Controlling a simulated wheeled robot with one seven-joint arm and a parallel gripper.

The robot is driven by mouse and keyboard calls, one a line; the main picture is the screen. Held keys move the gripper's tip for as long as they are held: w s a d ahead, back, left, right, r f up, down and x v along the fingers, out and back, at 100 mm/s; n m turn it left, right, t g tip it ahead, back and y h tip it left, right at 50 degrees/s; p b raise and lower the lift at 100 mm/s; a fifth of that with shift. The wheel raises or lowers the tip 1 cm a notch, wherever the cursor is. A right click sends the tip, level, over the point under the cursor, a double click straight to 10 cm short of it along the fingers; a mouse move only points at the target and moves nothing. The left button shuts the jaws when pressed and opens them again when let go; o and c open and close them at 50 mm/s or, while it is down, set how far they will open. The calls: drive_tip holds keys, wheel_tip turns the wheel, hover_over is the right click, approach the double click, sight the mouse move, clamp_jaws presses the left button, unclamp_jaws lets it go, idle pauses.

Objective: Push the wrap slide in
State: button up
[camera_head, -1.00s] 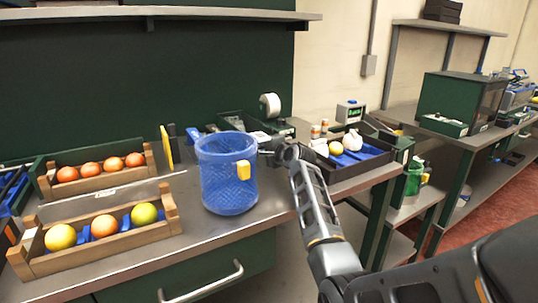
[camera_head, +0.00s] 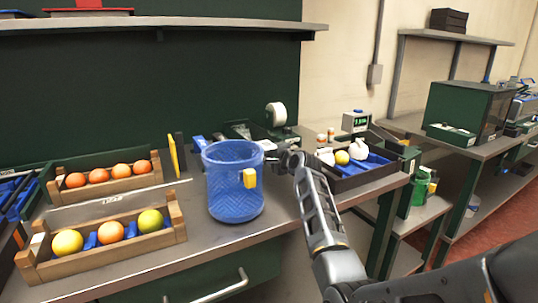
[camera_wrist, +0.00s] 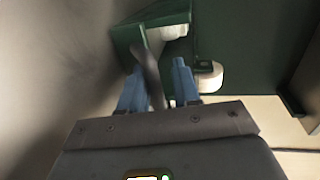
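A dark green device with a white roll (camera_head: 276,115) stands at the back of the bench, behind and right of the blue mesh basket. It looks like the wrap station. In the wrist view a green part (camera_wrist: 158,27) and a white roll (camera_wrist: 208,77) show ahead of the fingers. A dark grey bar (camera_wrist: 147,70) runs between the two blue fingertips. My gripper (camera_wrist: 158,82) has its fingers apart, with a gap beside the bar; contact is unclear. In the head view my gripper (camera_head: 287,161) is right of the basket, in front of the device. I cannot make out the slide clearly.
The blue mesh basket (camera_head: 234,203) with a yellow tag stands close left of my gripper. Wooden crates (camera_head: 160,240) of oranges stand at the left.

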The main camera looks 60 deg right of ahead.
drive_tip(key=shift+a+f, duration=0.1)
drive_tip(key=shift+f, duration=0.15)
drive_tip(key=shift+s, duration=0.2)
drive_tip(key=v, duration=0.7)
drive_tip(key=shift+s+a+r, duration=0.1)
drive_tip(key=shift+a+r, duration=0.05)
drive_tip(key=shift+r, duration=0.15)
drive_tip(key=shift+a, duration=0.1)
